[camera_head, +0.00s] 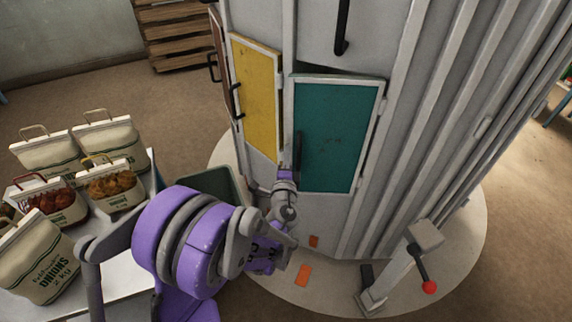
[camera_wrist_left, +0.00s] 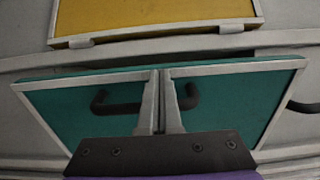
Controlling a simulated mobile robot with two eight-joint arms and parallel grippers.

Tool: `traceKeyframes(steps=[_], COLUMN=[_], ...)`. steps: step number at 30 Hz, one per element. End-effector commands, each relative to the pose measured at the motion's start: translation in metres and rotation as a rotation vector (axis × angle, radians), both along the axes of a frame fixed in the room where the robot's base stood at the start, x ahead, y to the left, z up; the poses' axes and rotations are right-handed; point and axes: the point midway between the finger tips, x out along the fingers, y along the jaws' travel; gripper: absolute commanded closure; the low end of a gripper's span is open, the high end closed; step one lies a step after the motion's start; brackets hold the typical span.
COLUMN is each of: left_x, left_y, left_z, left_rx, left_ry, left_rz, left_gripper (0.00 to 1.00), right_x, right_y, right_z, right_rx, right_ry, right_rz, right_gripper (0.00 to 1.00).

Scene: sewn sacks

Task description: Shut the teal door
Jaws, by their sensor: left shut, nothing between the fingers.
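The teal door (camera_head: 335,135) has a pale frame and a black upright handle (camera_head: 299,150) near its left edge. It stands slightly ajar on the grey cabinet, with a dark wedge of a gap above its top edge. My left gripper (camera_head: 285,172) is shut and empty at the door's lower left edge, close to the handle. In the left wrist view, the shut fingers (camera_wrist_left: 160,105) lie in front of the teal door (camera_wrist_left: 240,95), and the handle (camera_wrist_left: 118,106) shows on both sides of them. Whether they touch the door cannot be told. My right gripper is out of view.
A yellow door (camera_head: 256,95) sits left of the teal one. A lever with a red knob (camera_head: 429,287) stands at lower right. A dark green bin (camera_head: 215,186) stands behind my left arm. Several produce sacks (camera_head: 38,268) stand on a pale table at left.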

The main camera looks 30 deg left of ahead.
Motion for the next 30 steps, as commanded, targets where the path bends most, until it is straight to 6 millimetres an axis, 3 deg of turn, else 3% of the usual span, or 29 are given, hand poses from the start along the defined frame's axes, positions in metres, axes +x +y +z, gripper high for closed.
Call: traceKeyframes(steps=[4,18,30], left_x=[0.011,0.019,0.095], left_y=[0.005,0.009,0.040], left_z=[0.000,0.000,0.002], left_rx=[0.000,0.000,0.000], left_ry=[0.000,0.000,-0.001], left_rz=[0.000,0.000,0.001], left_gripper=[1.00,1.00,1.00], right_x=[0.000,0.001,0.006], right_y=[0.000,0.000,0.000], right_z=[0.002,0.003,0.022], right_rx=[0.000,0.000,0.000], right_ry=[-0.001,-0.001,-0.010], right_rz=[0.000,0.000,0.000], right_gripper=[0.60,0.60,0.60])
